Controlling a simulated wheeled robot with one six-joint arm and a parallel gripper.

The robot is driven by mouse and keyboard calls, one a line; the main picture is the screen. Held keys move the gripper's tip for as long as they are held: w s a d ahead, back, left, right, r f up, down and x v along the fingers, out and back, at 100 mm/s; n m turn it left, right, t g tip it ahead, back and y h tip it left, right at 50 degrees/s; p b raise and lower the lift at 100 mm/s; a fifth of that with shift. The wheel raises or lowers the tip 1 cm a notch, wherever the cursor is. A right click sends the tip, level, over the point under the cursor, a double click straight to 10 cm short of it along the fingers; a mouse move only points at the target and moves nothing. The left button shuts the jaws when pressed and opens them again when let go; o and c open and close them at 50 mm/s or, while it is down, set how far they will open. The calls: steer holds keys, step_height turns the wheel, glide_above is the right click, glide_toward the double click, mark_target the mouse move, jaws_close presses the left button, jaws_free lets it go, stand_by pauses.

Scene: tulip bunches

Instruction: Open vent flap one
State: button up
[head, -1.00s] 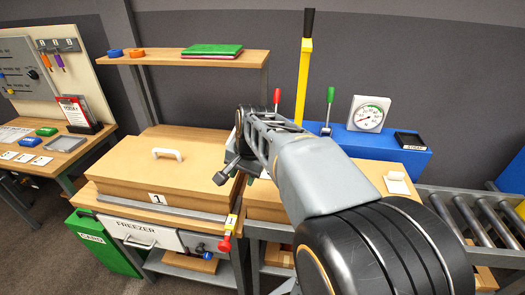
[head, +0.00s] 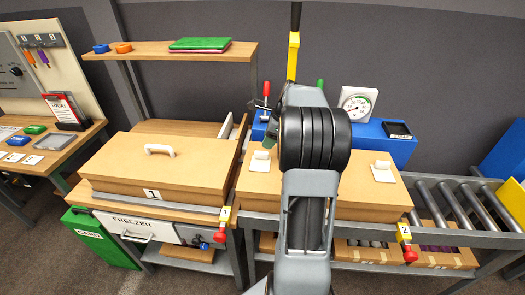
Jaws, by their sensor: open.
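No part is clearly labelled as vent flap one. A wooden box (head: 150,175) with a white handle (head: 160,149) and a "1" label on its front stands at the left; its lid looks shut. Two small white tabs, a left one (head: 260,163) and a right one (head: 382,172), sit on the long wooden box at the centre. My gripper (head: 264,116) is open, mostly hidden behind my arm, above and behind the left tab. Whether it touches anything is hidden.
A shelf (head: 185,54) with a green book spans the back. Red and green levers, a dial gauge (head: 358,103) and a blue unit stand behind the long box. Rollers (head: 460,203) lie right.

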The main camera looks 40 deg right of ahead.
mark_target(261, 152)
steer(key=shift+x, duration=3.15)
jaws_close()
